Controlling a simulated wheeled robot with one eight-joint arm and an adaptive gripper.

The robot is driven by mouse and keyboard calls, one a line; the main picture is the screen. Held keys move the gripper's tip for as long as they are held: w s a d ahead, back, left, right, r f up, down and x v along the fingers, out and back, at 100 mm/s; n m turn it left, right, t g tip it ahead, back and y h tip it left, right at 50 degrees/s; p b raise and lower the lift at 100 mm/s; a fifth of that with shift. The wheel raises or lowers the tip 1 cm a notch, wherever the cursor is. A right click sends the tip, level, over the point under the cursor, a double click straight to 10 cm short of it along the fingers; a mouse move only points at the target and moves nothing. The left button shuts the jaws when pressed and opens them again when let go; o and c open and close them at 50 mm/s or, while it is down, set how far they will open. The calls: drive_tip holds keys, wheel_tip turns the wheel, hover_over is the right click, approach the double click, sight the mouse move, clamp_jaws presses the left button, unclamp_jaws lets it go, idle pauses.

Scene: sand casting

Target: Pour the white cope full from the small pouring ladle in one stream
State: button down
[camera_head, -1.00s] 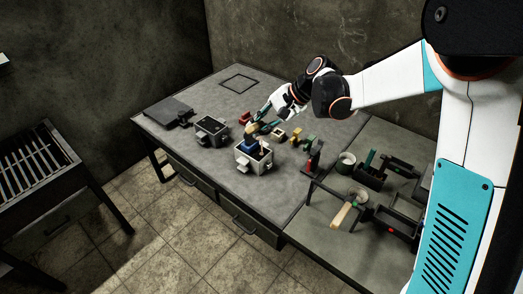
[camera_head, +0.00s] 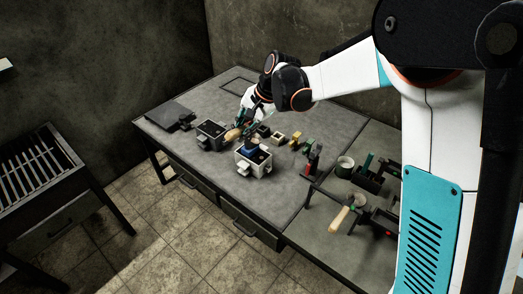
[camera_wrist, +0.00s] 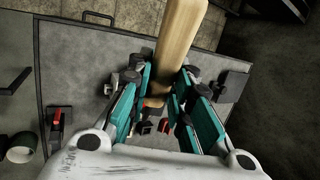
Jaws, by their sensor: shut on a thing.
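The white cope (camera_head: 253,168) stands on the grey table, with a dark opening in its top. A blue piece (camera_head: 250,147) shows at its back left edge; I cannot tell if it is the ladle's bowl or a separate part. My gripper (camera_head: 245,128) is behind and above the cope, shut on a pale wooden handle (camera_head: 233,134), taken as the small pouring ladle's. The handle points left toward the dark flask. In the wrist view, the handle (camera_wrist: 181,38) runs up from between the fingers (camera_wrist: 158,100). The ladle's bowl is not clearly visible, and no stream shows.
A dark flask (camera_head: 211,134) stands left of the cope. A dark plate (camera_head: 170,114) lies at the table's left end. Small coloured pieces (camera_head: 296,138) stand to the right. A side table holds a cup (camera_head: 345,165) and another wooden-handled tool (camera_head: 340,219). Front table area is clear.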

drive_tip(key=shift+a+h, duration=0.4)
drive_tip(key=shift+a, duration=0.3)
drive_tip(key=shift+w+f, duration=0.1)
drive_tip(key=shift+f, duration=0.05)
drive_tip(key=shift+d, duration=0.15)
drive_tip(key=r+h+p, duration=0.2)
drive_tip(key=shift+a+r+h, duration=0.15)
drive_tip(key=shift+a+h, duration=0.05)
drive_tip(key=shift+h, duration=0.2)
drive_tip(key=shift+d+r+h+p, duration=0.2)
drive_tip(key=shift+r+h+p, duration=0.25)
drive_tip(key=shift+h, duration=0.65)
drive_tip(key=shift+a+f, duration=0.1)
